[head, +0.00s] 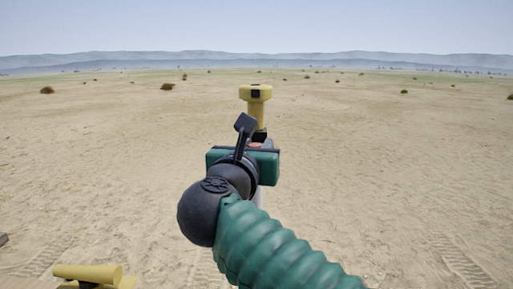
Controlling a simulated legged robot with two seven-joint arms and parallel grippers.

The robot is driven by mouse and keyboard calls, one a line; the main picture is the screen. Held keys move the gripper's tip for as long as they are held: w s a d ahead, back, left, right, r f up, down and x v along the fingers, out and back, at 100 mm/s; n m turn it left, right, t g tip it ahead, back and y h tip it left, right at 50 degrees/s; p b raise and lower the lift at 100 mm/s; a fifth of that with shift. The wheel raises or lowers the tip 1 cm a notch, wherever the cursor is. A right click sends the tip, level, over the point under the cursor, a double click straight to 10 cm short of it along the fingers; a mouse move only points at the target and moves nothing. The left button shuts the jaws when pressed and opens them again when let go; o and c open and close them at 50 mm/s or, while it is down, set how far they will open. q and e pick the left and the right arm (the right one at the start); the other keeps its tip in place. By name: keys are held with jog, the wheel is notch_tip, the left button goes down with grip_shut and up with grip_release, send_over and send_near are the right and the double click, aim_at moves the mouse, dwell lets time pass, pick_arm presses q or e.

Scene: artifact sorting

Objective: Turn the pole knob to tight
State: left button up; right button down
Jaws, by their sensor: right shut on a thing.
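The pole stands upright in the middle of the view, with a yellow head (257,94) that has a small dark patch on its front. My right gripper (246,125) reaches up to the pole just below the yellow head and is shut on the pole knob. The knob itself is mostly hidden behind the gripper and wrist, so its setting cannot be read. My left gripper is not in view.
A yellow object (88,272) with a rounded bar shows at the bottom left edge. Open sandy ground with tyre tracks and scattered small shrubs (167,86) surrounds the pole.

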dwell(0.4)
jog(key=c, duration=1.4)
grip_release()
jog(key=shift+c, duration=0.2)
jog(key=o, duration=0.3)
jog(key=shift+s+a+r, duration=0.1)
jog(key=shift+s+a, duration=0.1)
jog(key=shift+s, duration=0.05)
jog(key=shift+o, duration=0.2)
jog(key=shift+s, duration=0.15)
jog(key=s+a+b, duration=0.2)
jog(key=s, duration=0.6)
jog(key=s+a+b, duration=0.1)
jog(key=s+b, duration=0.1)
jog(key=s, duration=0.6)
jog(key=shift+a, duration=0.35)
